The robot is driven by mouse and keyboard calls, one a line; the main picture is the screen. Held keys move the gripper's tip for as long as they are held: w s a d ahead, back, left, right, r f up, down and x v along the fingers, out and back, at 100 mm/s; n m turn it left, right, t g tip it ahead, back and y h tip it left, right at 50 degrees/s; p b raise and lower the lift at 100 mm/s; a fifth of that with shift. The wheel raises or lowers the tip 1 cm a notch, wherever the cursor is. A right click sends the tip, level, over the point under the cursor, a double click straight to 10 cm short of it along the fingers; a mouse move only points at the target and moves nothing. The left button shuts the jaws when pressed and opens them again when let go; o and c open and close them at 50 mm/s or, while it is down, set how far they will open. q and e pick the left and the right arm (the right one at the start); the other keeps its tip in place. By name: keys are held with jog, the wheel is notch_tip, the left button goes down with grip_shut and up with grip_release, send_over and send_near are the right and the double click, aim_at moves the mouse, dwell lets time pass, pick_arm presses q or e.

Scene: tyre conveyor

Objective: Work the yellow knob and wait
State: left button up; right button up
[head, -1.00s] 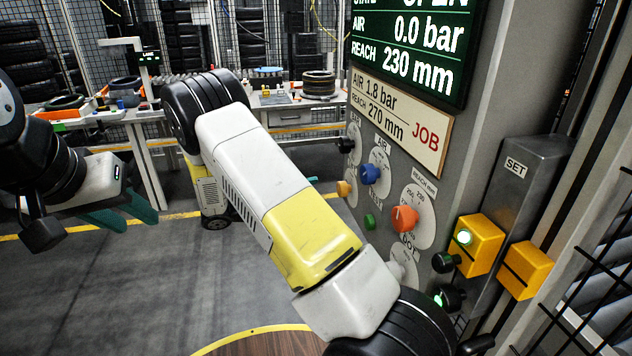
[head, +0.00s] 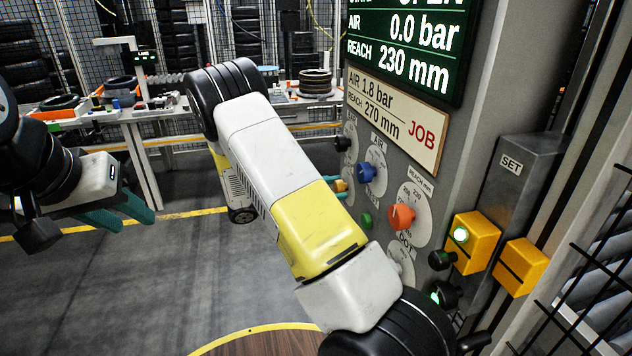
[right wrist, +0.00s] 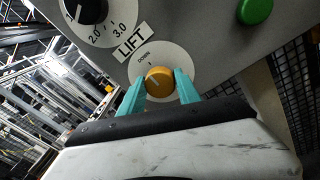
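The yellow knob (right wrist: 159,82) sits on a white dial below the LIFT label in the right wrist view. It also shows, partly hidden by my arm, in the head view (head: 341,186). My right gripper (right wrist: 160,88) has its teal fingers on either side of the knob, very close to its edges. I cannot tell whether they press on it. The dial reads DOWN at upper left; the rest is partly hidden. My left gripper (head: 120,214) is open and empty at the left, away from the panel.
The screen (head: 412,50) shows air 0.0 bar and reach 230 mm; the JOB card (head: 395,115) says 1.8 bar and 270 mm. Blue (head: 367,172), orange (head: 401,217) and green (right wrist: 254,10) controls are nearby. Yellow SET boxes (head: 473,242) stand at right.

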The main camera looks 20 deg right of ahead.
grip_shut()
